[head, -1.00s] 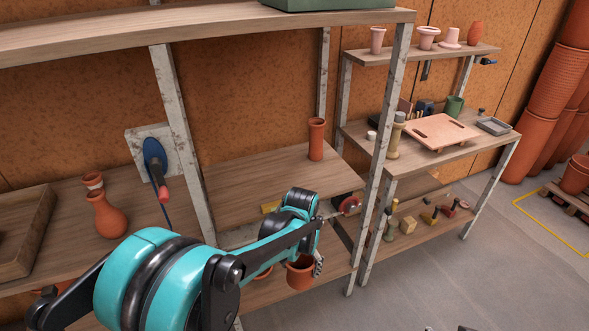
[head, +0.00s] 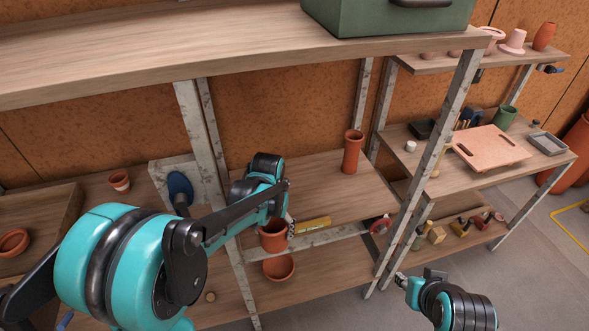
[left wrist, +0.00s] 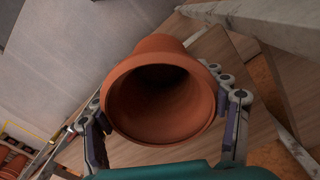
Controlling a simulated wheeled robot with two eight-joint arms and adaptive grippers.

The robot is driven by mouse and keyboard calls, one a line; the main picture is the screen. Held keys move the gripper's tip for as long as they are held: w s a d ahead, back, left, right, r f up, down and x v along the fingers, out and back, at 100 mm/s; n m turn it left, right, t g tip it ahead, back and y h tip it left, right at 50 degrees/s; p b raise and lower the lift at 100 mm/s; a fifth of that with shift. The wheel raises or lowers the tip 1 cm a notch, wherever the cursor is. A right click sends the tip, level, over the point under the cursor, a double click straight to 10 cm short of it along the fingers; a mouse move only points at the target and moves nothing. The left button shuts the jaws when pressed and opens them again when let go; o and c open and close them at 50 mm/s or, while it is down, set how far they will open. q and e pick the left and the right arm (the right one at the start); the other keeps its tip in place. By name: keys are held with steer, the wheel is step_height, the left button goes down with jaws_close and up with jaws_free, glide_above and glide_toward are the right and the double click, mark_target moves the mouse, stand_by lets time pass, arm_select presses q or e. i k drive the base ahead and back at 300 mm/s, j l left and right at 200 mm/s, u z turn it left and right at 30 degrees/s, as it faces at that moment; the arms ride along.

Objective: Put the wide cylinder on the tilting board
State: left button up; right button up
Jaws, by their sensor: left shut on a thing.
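My left gripper (head: 283,226) is shut on a terracotta pot (head: 272,238) with a flared rim, in front of the left rack's middle shelf. In the left wrist view the pot's open mouth (left wrist: 160,100) faces the camera, with a finger on each side. A tall terracotta cylinder (head: 352,153) stands upright on that shelf. A pinkish board (head: 490,147) with two slots lies on the right rack's middle shelf, its top bare. My right gripper (head: 401,281) is low at the front; its fingers are too small to read.
A terracotta bowl (head: 278,267) sits on the lower shelf. A yellow bar (head: 313,225) and a red round object (head: 380,225) are at the shelf's front edge. A metal post (head: 437,150) stands between the racks. A green case (head: 390,18) rests on the top shelf.

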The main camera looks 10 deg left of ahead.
mark_target(313, 179)
steer(key=i+l, duration=0.45)
steer(key=l, duration=0.15)
steer(key=i+l+z, duration=0.1)
steer(key=i, duration=0.5)
